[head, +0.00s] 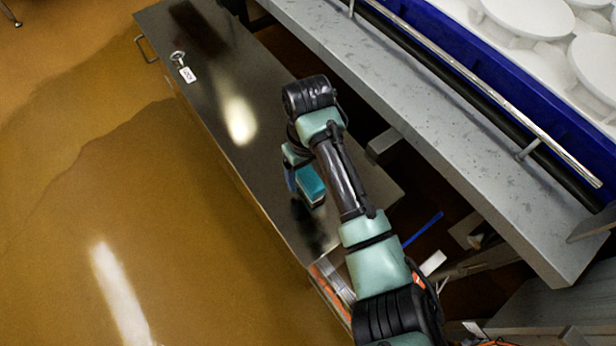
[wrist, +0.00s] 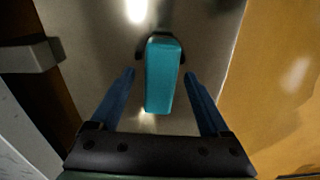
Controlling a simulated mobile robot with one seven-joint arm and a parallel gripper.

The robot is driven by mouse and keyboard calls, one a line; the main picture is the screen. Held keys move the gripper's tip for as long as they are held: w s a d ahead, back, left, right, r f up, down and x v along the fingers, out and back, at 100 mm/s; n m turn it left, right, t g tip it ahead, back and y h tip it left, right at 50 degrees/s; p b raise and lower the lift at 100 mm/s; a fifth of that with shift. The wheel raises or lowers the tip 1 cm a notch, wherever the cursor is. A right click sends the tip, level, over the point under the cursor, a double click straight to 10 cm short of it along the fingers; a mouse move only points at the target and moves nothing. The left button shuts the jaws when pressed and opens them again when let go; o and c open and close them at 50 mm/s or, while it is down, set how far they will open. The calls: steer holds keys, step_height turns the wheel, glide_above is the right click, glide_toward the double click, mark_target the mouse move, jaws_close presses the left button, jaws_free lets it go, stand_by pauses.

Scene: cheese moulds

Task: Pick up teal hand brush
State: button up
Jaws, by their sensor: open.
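The teal hand brush (wrist: 163,75) is a long block with rounded ends and a dark part at its far end. It also shows in the head view (head: 311,185), over the dark shiny steel top (head: 215,95), partly covered by my arm. My gripper (wrist: 158,76) is open, with its blue fingers on either side of the brush. In the wrist view a gap shows between each finger and the brush. I cannot tell how far the fingertips are above the steel top. In the head view my gripper (head: 297,180) is mostly hidden by my arm.
A grey steel ledge (head: 430,120) runs along the right, before a blue trough (head: 590,140) with white round moulds (head: 530,15). Open brown floor (head: 100,200) lies left.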

steer(key=shift+f, duration=0.25)
stand_by(0.3)
steer(key=shift+c, duration=0.2)
jaws_close()
